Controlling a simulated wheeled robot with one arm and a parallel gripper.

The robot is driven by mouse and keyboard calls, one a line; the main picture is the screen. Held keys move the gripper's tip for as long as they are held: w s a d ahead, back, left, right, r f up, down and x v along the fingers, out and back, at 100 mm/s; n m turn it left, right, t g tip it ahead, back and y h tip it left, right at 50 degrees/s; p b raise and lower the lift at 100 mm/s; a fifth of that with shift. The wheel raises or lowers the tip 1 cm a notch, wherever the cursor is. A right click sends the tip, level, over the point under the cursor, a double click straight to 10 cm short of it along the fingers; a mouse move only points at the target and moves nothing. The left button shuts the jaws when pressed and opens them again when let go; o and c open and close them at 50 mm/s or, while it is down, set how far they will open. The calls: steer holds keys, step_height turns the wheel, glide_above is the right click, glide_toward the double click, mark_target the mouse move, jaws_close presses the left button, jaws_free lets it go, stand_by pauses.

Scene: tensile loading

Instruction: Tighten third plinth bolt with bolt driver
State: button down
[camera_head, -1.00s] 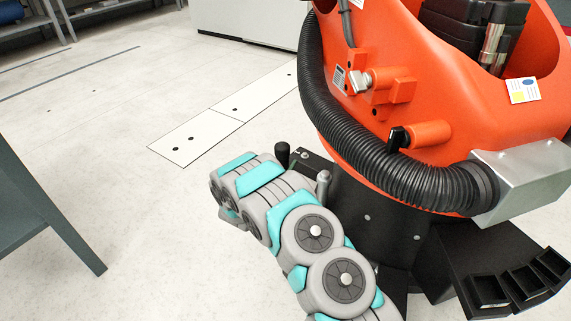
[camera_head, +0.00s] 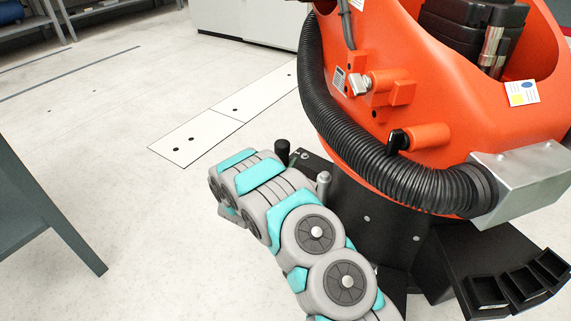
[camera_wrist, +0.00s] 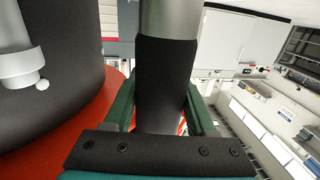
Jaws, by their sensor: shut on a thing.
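In the wrist view my gripper (camera_wrist: 162,108) is shut, its dark green fingers on either side of the bolt driver's black grip (camera_wrist: 164,80). The driver's grey metal part (camera_wrist: 170,18) runs out of the top of the picture, so its end is hidden. A black round body, likely part of the plinth, fills the left of that view, with a grey stepped cylinder (camera_wrist: 20,68) in front of it. In the head view the black plinth (camera_head: 385,235) stands under the orange machine. A grey peg (camera_head: 323,182) rises beside it. My arm hides the fingers there, and I cannot tell whether the driver touches a bolt.
The orange machine body (camera_head: 440,75) with a thick black hose (camera_head: 345,130) stands close to my arm. Black open trays (camera_head: 510,290) stick out at the lower right. A grey table (camera_head: 45,215) is at the left. The floor between is clear.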

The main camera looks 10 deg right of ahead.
step_height(320, 180, up, 4)
steer(key=shift+r+p, duration=0.1)
steer(key=shift+p, duration=0.5)
stand_by(0.4)
